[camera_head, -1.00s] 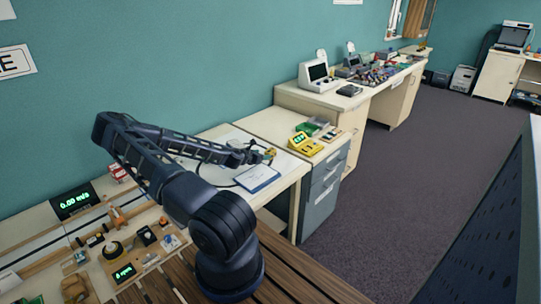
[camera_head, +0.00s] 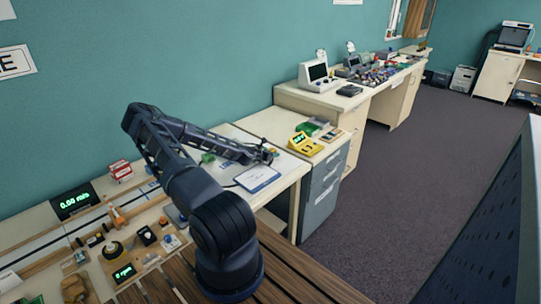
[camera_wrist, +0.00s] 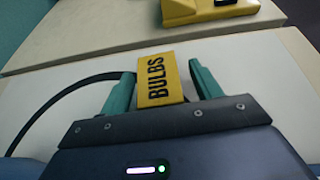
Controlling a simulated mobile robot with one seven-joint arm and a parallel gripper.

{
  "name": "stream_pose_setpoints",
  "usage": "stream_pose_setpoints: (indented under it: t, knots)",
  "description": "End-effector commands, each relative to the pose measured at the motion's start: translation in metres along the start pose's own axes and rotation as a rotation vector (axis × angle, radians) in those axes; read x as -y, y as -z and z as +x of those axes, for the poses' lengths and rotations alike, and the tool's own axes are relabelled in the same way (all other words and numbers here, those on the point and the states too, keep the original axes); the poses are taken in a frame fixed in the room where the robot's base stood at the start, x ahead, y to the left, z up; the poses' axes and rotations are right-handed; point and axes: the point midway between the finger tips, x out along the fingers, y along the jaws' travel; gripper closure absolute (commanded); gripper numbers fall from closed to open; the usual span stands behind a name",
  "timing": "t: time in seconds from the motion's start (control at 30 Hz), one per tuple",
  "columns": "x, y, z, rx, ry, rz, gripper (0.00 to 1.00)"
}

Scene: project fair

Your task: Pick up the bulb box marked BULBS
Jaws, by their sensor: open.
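The bulb box (camera_wrist: 156,82) is yellow with black BULBS lettering. In the wrist view it stands on the pale desk top, between the two teal fingers of my gripper (camera_wrist: 161,69). The fingers are spread, with a gap to the box on the right side and a narrower one on the left. The lower part of the box is hidden behind the gripper's dark body. In the head view my gripper (camera_head: 268,154) is low over the desk, and I cannot make out the box there.
A yellow meter (camera_head: 305,144) stands on the neighbouring cabinet beyond the gripper; it also shows in the wrist view (camera_wrist: 208,9). A dark cable curves across the desk. A red and white box (camera_head: 120,171) is further left.

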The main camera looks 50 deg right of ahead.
Motion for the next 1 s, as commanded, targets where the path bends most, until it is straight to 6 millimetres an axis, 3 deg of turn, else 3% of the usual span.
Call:
stream_pose_setpoints:
  t: [0.17, 0.47, 0.7, 1.0]
  knots:
    - [0.001, 0.001, 0.015, -0.001, 0.001, 0.001, 0.36]
    - [0.000, 0.001, 0.017, -0.001, 0.000, -0.001, 0.36]
    - [0.000, 0.001, 0.017, -0.001, 0.000, 0.000, 0.83]
    - [0.000, -0.001, 0.016, -0.001, 0.000, 0.000, 0.85]
